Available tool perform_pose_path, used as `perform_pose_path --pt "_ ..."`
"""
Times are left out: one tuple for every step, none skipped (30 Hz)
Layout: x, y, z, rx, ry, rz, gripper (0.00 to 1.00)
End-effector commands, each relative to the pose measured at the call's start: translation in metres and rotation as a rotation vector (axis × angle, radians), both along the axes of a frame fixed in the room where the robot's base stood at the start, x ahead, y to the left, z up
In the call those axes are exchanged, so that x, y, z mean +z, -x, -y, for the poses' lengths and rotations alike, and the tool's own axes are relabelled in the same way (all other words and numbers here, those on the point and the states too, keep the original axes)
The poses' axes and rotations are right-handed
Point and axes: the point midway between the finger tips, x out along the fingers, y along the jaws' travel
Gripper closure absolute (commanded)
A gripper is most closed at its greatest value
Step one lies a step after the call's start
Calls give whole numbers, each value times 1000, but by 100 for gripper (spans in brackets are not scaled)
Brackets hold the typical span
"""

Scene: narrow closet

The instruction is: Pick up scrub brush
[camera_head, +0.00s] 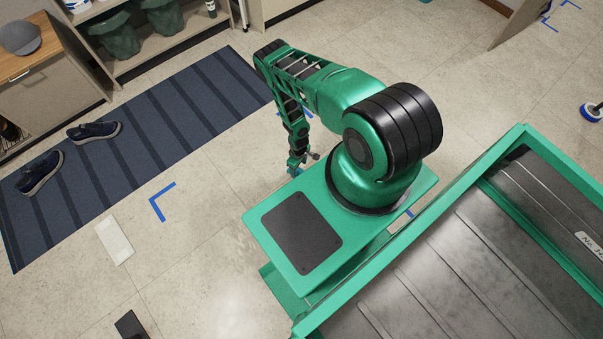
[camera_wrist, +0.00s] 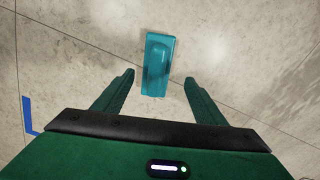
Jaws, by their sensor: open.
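In the wrist view, a teal oblong object with a raised, rounded top (camera_wrist: 158,66) lies on the pale floor; it looks like the scrub brush, though no bristles show. My gripper (camera_wrist: 159,78) is open and empty. Its two green fingers point toward the object, with one fingertip on each side of it in the picture. The gap between fingertips and object in depth cannot be told. In the head view, my gripper (camera_head: 296,165) hangs low beside my base, and the object there is mostly hidden or too small to make out.
A dark blue striped rug (camera_head: 150,150) with two dark shoes (camera_head: 94,131) (camera_head: 40,172) lies at the left. A white flat piece (camera_head: 115,240) and a dark item (camera_head: 130,325) lie on the floor. Shelves with green bins (camera_head: 115,35) stand at the back.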

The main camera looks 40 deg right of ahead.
Motion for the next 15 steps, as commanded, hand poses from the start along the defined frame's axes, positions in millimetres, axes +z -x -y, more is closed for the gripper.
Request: perform_pose_path --pt "-4 0 1 -1 0 0 35" --pt "-7 0 2 -1 1 0 35" --pt "-11 0 3 -1 0 0 35" --pt "-16 0 3 -1 0 -1 35" --pt "-20 -1 5 -1 0 -1 35" --pt "-25 -1 6 -1 1 0 35" --pt "-29 -1 7 -1 0 0 35" --pt "-33 -2 7 -1 1 0 35" --pt "-37 -2 7 -1 0 -1 35" --pt "-40 -2 7 -1 0 -1 35" --pt "-43 -2 7 -1 0 -1 35" --pt "-46 -2 7 -1 1 0 35" --pt "-47 -3 7 -1 1 0 35" --pt "-49 -3 7 -1 1 0 35" --pt "-50 -2 7 -1 1 -1 35"
